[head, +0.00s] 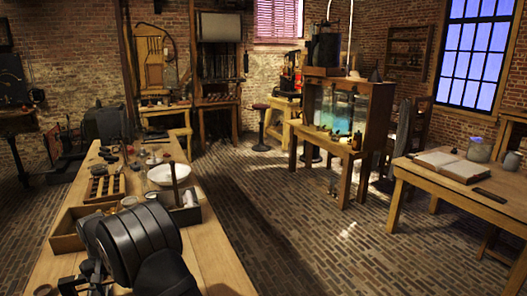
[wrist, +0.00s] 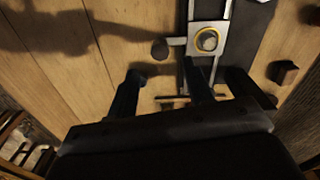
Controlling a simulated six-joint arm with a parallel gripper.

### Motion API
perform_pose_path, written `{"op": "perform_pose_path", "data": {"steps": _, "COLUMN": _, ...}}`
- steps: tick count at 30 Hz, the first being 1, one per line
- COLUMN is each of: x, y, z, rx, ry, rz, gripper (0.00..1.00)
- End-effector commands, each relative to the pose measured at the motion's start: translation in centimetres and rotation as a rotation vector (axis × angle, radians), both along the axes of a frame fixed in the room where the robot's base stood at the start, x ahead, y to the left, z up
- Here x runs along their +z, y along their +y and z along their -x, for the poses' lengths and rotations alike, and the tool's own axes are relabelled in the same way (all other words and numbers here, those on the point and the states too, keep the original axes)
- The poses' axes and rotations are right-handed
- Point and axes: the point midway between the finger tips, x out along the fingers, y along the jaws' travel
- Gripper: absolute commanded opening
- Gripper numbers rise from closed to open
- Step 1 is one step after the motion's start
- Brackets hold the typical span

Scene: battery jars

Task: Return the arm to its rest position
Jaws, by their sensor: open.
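My arm (head: 135,240), black and bulky, rises over the near end of the long wooden workbench (head: 215,262) in the head view. It hides part of the bench and a wooden tray behind it. My gripper (wrist: 187,82) shows in the wrist view with its dark fingers spread apart. Nothing is seen held between them. The fingers point toward a wooden surface (wrist: 55,60) and a metal fitting with a brass-ringed round knob (wrist: 207,40). The gap between fingertips and fitting is hard to judge. In the head view I cannot make out the fingertips.
The bench carries a wooden tray (head: 66,235), a slotted rack (head: 103,188), a white bowl (head: 166,175) and small items. To the right, a table (head: 470,198) holds an open book (head: 450,165) and a jar (head: 479,150).

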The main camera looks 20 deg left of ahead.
Motion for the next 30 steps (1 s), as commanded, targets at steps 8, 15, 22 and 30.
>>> {"op": "perform_pose_path", "data": {"steps": 8, "x": -5.8, "y": -0.1, "z": 0.0, "rx": 0.000, "ry": 0.001, "rz": 0.004, "gripper": 0.47}}
{"op": "perform_pose_path", "data": {"steps": 15, "x": -6.2, "y": -2.2, "z": 2.3, "rx": 0.002, "ry": 0.001, "rz": 0.001, "gripper": 0.47}}
{"op": "perform_pose_path", "data": {"steps": 22, "x": -6.1, "y": -4.8, "z": 4.9, "rx": 0.002, "ry": -0.001, "rz": 0.001, "gripper": 0.47}}
{"op": "perform_pose_path", "data": {"steps": 30, "x": -2.2, "y": -5.6, "z": 5.7, "rx": 0.000, "ry": -0.002, "rz": -0.003, "gripper": 0.47}}
